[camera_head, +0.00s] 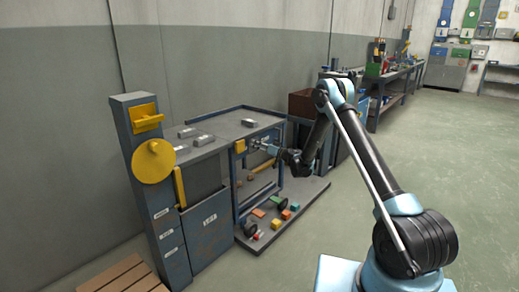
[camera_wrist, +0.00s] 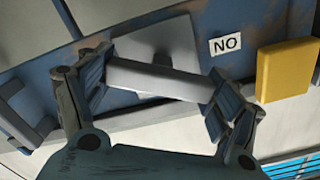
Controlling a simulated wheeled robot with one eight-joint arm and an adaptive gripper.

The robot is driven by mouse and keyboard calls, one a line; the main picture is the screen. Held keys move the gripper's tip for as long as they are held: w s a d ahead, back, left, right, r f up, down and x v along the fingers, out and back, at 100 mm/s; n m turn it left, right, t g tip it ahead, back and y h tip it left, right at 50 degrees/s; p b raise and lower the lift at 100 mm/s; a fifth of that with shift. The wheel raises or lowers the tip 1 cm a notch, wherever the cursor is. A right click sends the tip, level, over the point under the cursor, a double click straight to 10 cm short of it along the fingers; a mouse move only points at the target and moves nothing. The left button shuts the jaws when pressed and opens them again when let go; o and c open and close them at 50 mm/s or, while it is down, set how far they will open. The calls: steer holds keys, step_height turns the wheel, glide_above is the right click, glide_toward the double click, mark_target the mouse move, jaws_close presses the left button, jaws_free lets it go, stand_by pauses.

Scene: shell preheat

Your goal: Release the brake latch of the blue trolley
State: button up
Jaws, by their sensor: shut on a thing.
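The blue trolley (camera_head: 234,185) has a blue frame and a grey top and stands against the wall. Its blue side panel (camera_wrist: 205,22) fills the upper wrist view and carries a white "NO" label (camera_wrist: 227,44). My gripper (camera_head: 264,147) is at the trolley's upper front edge. In the wrist view my gripper (camera_wrist: 160,82) is shut on a pale grey bar (camera_wrist: 158,80), with a finger at each end. The bar lies in front of a grey plate (camera_wrist: 165,48) on the panel. Whether this bar is the brake latch is not clear. A yellow block (camera_wrist: 287,68) is to the right.
A grey post with a yellow disc (camera_head: 153,160) and yellow handle (camera_head: 148,117) stands left of the trolley. Grey blocks (camera_head: 204,140) lie on top. Coloured parts (camera_head: 285,214) lie on the low base. A wooden pallet (camera_head: 125,276) is at lower left; floor at right is clear.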

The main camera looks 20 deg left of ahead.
steer(key=m, duration=0.6)
steer(key=shift+w+d+f+m, duration=0.1)
steer(key=shift+w+d+m, duration=0.1)
steer(key=shift+w+m, duration=0.1)
steer(key=m, duration=0.5)
steer(key=shift+f, duration=0.15)
steer(key=shift+m, duration=0.3)
steer(key=o, duration=1)
steer(key=shift+f, duration=0.1)
steer(key=shift+s, duration=0.1)
steer(key=v, duration=1.2)
